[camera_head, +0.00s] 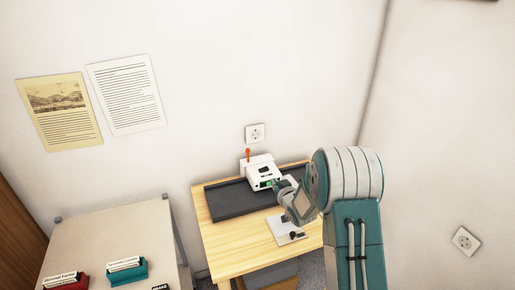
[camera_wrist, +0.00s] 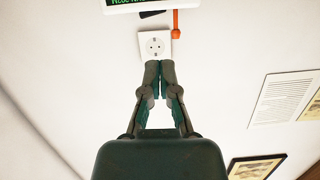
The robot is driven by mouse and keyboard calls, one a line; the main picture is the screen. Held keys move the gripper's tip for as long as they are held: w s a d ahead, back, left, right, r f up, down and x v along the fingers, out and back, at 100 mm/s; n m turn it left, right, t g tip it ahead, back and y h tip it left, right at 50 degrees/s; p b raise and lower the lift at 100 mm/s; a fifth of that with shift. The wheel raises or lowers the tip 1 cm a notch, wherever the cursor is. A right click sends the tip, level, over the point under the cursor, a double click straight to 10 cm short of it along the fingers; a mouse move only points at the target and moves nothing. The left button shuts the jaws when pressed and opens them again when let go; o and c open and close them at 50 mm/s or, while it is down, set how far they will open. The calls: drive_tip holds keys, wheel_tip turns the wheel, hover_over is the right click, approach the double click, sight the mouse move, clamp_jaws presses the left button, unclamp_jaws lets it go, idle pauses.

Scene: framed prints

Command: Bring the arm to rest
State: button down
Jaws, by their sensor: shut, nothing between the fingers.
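My arm reaches from the lower right over a small wooden table (camera_head: 235,250) in the head view. My gripper (camera_wrist: 160,66) is shut and empty in the wrist view, its two fingertips together in front of the wall. In the head view my gripper (camera_head: 277,184) is small and partly hidden by my wrist, close to a white device (camera_head: 262,168) with a green display and an orange-red lever. The device also shows at the top edge of the wrist view (camera_wrist: 185,5), cut off. I cannot tell whether the gripper touches it.
A wall socket (camera_head: 255,133) is behind the table, and another (camera_head: 466,241) is on the right wall. A dark mat (camera_head: 228,201) and a pale plate (camera_head: 282,231) lie on the table. A beige cabinet (camera_head: 110,235) with file boxes stands left. Two sheets hang on the wall.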

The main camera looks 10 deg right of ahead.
drive_tip(key=s+r+m+g+h, duration=0.2)
drive_tip(key=s+r+g+h, duration=0.2)
drive_tip(key=s+r, duration=1.2)
drive_tip(key=s+a+r+g, duration=0.1)
drive_tip(key=s+r+g, duration=0.1)
drive_tip(key=s, duration=1.1)
drive_tip(key=s+a+r+g, duration=0.1)
drive_tip(key=s+r+g, duration=0.1)
drive_tip(key=s, duration=1.1)
drive_tip(key=shift+s+a+g+y, duration=0.2)
drive_tip(key=shift+s+g+y, duration=0.15)
drive_tip(key=shift+g, duration=0.25)
